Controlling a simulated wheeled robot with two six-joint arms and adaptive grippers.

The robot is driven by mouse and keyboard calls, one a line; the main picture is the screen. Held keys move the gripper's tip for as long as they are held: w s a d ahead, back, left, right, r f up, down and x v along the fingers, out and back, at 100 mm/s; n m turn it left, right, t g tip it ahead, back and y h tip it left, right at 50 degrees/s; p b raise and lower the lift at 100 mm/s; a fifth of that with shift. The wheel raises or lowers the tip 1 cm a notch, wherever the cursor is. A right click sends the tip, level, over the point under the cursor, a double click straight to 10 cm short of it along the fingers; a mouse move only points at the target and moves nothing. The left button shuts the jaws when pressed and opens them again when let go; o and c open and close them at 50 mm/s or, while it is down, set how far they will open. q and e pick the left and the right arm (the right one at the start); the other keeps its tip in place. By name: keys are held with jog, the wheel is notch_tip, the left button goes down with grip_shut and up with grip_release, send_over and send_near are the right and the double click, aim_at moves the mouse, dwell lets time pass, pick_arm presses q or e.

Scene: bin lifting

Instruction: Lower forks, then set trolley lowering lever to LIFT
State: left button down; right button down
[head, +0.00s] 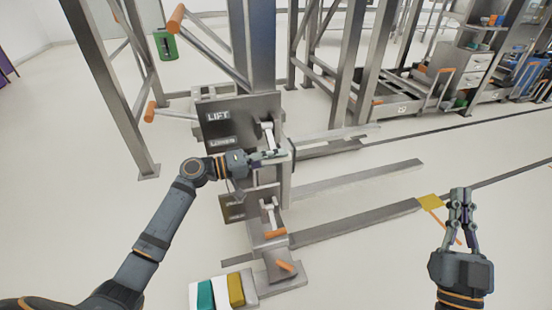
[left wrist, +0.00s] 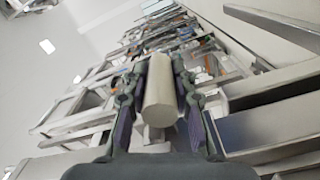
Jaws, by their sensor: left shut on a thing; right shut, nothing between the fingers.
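The trolley's dark panel (head: 229,108) carries a LIFT label (head: 218,116) above a LOWER label (head: 223,142). My left gripper (head: 276,156) is beside the panel, roughly level with the LOWER label. It is shut on a pale cylindrical lever handle (left wrist: 160,92), which sits between both fingers in the left wrist view; the fingers mostly hide it in the head view. Two long grey forks (head: 355,217) reach to the right, low over the floor; I cannot tell their exact height. My right gripper (head: 461,192) is shut and empty, over the floor at the right.
A lower dark plate (head: 232,208) and an orange-ended handle (head: 275,232) are below my left gripper. Metal frame posts (head: 120,100) stand behind.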

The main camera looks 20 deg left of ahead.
pick_arm(q)
jog(key=shift+f, duration=0.1)
dwell(0.3)
jog(key=c, duration=1.1)
grip_release()
jog(key=shift+v, duration=6.05)
